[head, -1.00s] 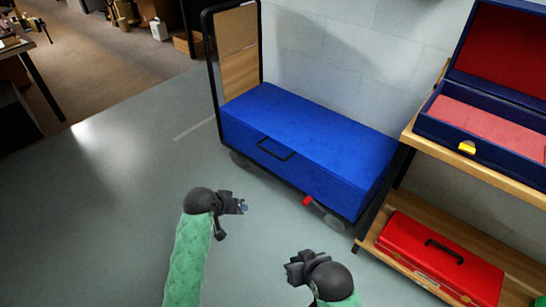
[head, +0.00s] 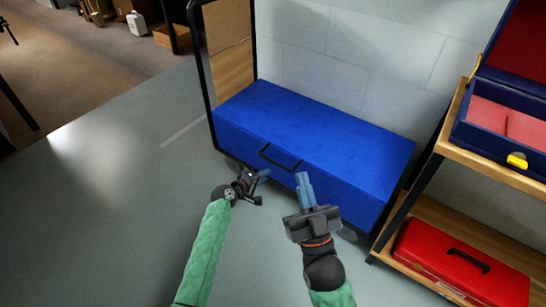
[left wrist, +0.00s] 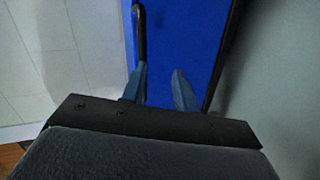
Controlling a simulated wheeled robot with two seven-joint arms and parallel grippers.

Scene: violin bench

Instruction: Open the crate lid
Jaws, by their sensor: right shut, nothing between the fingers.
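The blue crate (head: 225,135) sits on a cart against the wall, its lid (head: 310,122) down and flat. A black handle (head: 281,160) is on the front face near the top edge. My left gripper (head: 263,180) is just in front of and below the handle's left end. In the left wrist view its two fingers (left wrist: 160,70) are apart, with the blue crate beyond them. The handle (left wrist: 141,32) shows there, lined up with the left finger; whether they touch I cannot tell. My right gripper (head: 304,178) is shut and empty, before the front face right of the handle.
The cart's black push frame (head: 199,85) rises at the crate's left. A wooden shelf (head: 480,168) at the right holds an open dark blue case (head: 475,135) with a red lining and, below, a red toolbox (head: 430,262). The grey floor at left is clear.

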